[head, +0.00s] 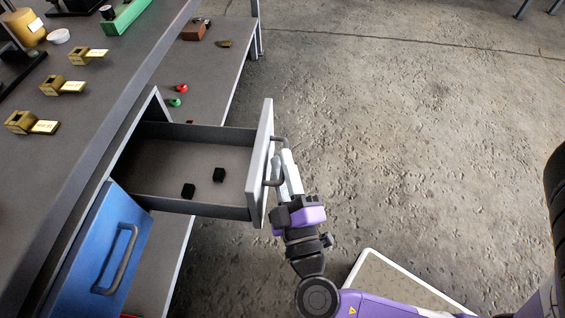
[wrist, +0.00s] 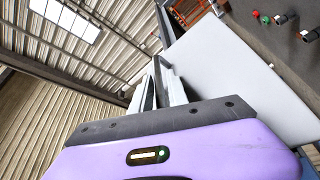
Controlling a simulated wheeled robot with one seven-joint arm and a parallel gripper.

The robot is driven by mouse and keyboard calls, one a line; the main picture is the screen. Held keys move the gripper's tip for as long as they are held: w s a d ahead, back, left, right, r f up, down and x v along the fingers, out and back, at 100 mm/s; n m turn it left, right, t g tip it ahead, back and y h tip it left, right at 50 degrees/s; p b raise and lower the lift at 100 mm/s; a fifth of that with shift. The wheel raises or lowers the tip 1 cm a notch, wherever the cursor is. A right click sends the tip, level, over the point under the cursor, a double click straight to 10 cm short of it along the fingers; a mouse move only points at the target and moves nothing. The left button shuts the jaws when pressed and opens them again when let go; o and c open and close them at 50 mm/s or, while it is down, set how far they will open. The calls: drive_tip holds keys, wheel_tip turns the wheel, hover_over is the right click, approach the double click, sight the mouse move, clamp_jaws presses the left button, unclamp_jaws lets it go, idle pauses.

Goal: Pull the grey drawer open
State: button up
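The grey drawer (head: 261,160) stands pulled well out of the bench, its inside showing in the head view. Its light front panel also shows in the wrist view (wrist: 225,75). Two small black blocks (head: 219,175) lie on the drawer floor. A grey bar handle (head: 271,183) is on the outer face of the front. My gripper (head: 287,162) is at this handle, to the right of the drawer front. Its fingers appear closed around the bar, which shows between them in the wrist view; the exact contact is partly hidden.
A blue drawer front (head: 105,255) with its own handle is below left of the grey drawer. Brass-coloured parts (head: 62,86) stand on the bench top. A lower shelf (head: 215,75) holds small red and green pieces. The concrete floor on the right is largely clear.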

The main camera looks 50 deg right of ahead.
drive_tip(key=v, duration=0.7)
drive_tip(key=shift+s+a, duration=0.2)
drive_tip(key=shift+s, duration=0.05)
drive_tip(key=shift+f, duration=0.15)
